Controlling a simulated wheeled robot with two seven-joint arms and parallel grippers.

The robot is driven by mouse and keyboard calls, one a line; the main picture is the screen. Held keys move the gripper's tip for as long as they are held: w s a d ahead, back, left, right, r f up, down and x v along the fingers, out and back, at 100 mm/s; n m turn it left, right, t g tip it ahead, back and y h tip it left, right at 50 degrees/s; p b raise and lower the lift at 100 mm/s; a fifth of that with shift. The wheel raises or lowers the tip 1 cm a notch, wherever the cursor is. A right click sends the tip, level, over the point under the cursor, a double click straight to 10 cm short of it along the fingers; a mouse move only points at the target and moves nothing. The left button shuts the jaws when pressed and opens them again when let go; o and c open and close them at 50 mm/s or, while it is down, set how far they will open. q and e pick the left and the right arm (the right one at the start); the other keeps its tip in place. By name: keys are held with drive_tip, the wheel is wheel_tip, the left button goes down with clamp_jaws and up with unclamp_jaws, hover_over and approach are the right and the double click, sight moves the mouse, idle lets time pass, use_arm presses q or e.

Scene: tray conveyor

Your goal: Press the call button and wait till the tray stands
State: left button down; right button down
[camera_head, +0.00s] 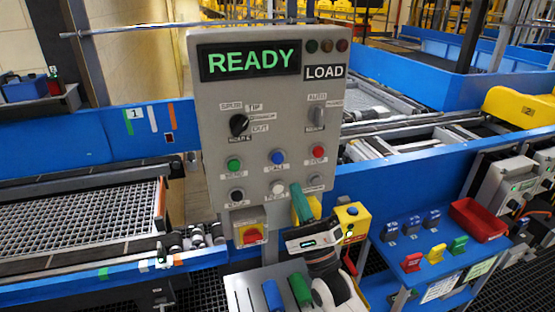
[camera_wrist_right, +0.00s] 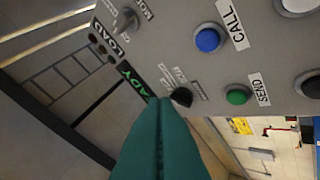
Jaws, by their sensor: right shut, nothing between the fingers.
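The grey control panel (camera_head: 262,130) stands upright in the middle of the head view. Its display (camera_head: 249,60) reads READY in green, with a LOAD label beside it. The blue call button (camera_head: 277,157) sits in the middle of the upper button row and shows above the fingers in the right wrist view (camera_wrist_right: 207,40). My right gripper (camera_head: 296,188) has teal fingers, shut and empty, near the lower part of the panel; in the wrist view (camera_wrist_right: 160,105) the tips are apart from the blue button in the picture. Contact with the panel cannot be told. My left gripper is not in view.
The green send button (camera_head: 234,164) and a red button (camera_head: 318,152) flank the call button. A red-and-yellow switch (camera_head: 251,234) hangs below. A mesh conveyor (camera_head: 75,222) lies left, rollers behind right. A blue shelf with a red bin (camera_head: 478,219) stands right.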

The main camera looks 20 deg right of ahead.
drive_tip(key=b, duration=0.3)
approach(277, 156)
wheel_tip(277, 156, up, 4)
drive_tip(key=w+a, duration=0.1)
drive_tip(key=shift+w+r+b, duration=0.3)
drive_tip(key=shift+w+b, duration=0.15)
drive_tip(key=shift+w, duration=0.35)
drive_tip(key=shift+w, duration=0.1)
idle(1.2)
drive_tip(key=shift+w+a, duration=0.1)
drive_tip(key=shift+w, duration=0.25)
drive_tip(key=shift+w+b, duration=0.45)
drive_tip(key=shift+b, duration=0.2)
idle(0.4)
drive_tip(key=shift+s, duration=0.1)
idle(0.3)
drive_tip(key=shift+s+p, duration=0.45)
drive_tip(key=shift+s, duration=0.35)
